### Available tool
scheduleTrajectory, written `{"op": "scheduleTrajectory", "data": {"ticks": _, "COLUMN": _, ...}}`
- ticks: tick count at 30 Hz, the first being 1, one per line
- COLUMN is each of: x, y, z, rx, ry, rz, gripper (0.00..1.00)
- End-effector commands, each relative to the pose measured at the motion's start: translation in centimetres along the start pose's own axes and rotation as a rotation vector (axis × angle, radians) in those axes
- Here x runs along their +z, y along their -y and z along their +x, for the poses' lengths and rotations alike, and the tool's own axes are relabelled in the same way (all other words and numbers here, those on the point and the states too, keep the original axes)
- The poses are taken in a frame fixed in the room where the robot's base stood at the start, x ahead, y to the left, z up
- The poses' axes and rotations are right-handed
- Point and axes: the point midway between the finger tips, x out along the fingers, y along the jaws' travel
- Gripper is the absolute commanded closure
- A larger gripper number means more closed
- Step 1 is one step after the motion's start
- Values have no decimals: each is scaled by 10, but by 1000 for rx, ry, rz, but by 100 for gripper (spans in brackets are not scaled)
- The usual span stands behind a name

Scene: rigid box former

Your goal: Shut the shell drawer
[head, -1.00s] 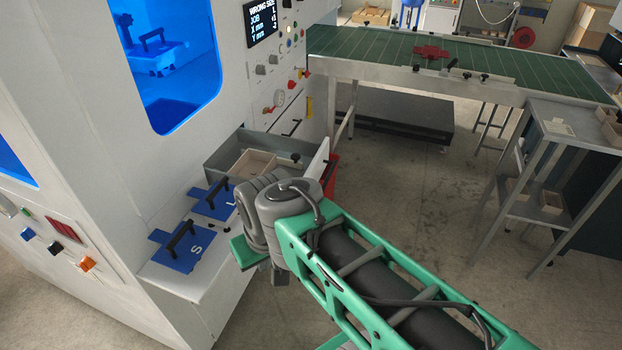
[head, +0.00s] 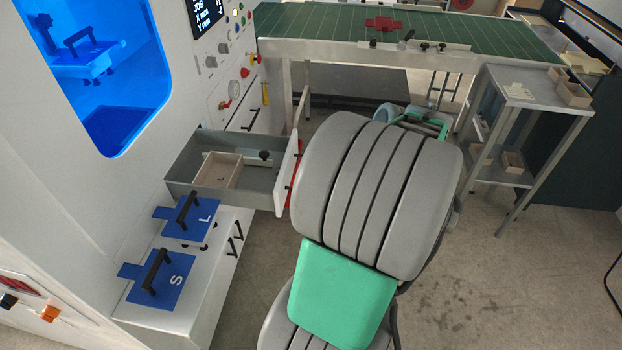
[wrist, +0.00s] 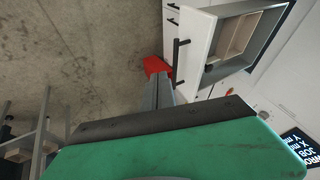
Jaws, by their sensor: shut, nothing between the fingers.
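The shell drawer (head: 275,190) is pulled well out of the white machine in the head view. It has grey walls, a white front, and a pale wooden box with a dark knob beside it inside. The wrist view shows the open drawer (wrist: 196,42) at upper right, with a dark bar handle on its white front. My gripper (wrist: 158,84) is shut and empty, its grey fingers pointing toward the floor area beside the drawer front. They look apart from the handle, though the gap is hard to judge. In the head view my arm hides the gripper.
A red thing (wrist: 155,66) shows beyond my fingertips, close to the drawer front. Blue plates marked L (head: 190,222) and S (head: 165,285) lie on the white ledge. A green conveyor (head: 330,22) stands behind, a metal stand (head: 515,88) at right. The floor between is clear.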

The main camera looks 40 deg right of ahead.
Motion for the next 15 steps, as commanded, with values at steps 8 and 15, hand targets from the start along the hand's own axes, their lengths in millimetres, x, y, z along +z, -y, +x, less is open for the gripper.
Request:
{"op": "scheduleTrajectory", "data": {"ticks": 8, "x": 0, "y": -5, "z": 32, "rx": -5, "ry": -2, "rz": 13, "gripper": 100}}
{"op": "scheduleTrajectory", "data": {"ticks": 15, "x": -1, "y": -5, "z": 84, "rx": -3, "ry": -2, "rz": 13, "gripper": 100}}
